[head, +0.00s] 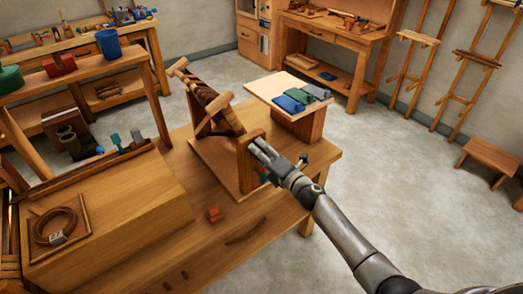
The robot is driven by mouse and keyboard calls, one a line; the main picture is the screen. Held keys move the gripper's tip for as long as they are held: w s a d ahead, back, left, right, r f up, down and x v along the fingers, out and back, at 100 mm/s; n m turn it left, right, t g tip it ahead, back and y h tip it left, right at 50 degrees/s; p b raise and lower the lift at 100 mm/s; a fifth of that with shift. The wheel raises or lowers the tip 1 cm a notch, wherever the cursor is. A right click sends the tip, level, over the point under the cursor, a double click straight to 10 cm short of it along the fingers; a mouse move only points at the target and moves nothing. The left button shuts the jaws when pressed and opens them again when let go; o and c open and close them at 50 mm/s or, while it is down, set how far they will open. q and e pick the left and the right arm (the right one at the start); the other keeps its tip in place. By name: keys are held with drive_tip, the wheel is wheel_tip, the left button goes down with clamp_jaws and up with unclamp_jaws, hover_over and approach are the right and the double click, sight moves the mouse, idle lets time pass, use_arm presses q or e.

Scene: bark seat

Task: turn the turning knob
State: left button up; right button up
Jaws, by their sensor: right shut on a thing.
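A wooden stand (246,168) with a dark ribbed roller (222,110) sits on the near workbench (190,200). My right gripper (258,150) reaches in from the lower right. Its fingertips are against the right end upright of this stand. It is shut on the turning knob there, and the fingers hide most or all of the knob. How far the knob is turned cannot be seen. My left gripper is not in view.
A coil of cord (55,226) lies at left. Behind the stand, a small table (268,88) holds folded cloths (300,98). A blue cup (108,44) stands on the left shelf.

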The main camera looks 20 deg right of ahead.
drive_tip(key=m+p, duration=0.1)
drive_tip(key=m, duration=0.5)
drive_tip(key=shift+f, duration=0.15)
drive_tip(key=m+p, duration=0.1)
drive_tip(key=m, duration=0.5)
drive_tip(key=shift+f, duration=0.1)
drive_tip(key=m+p, duration=0.1)
drive_tip(key=m, duration=0.4)
drive_tip(key=shift+f, duration=0.15)
drive_tip(key=m, duration=0.5)
drive_tip(key=shift+s+a, duration=0.1)
drive_tip(key=shift+a, duration=0.05)
drive_tip(key=shift+m, duration=0.4)
drive_tip(key=o, duration=1)
drive_tip(key=shift+o, duration=0.2)
drive_tip(key=v, duration=1.2)
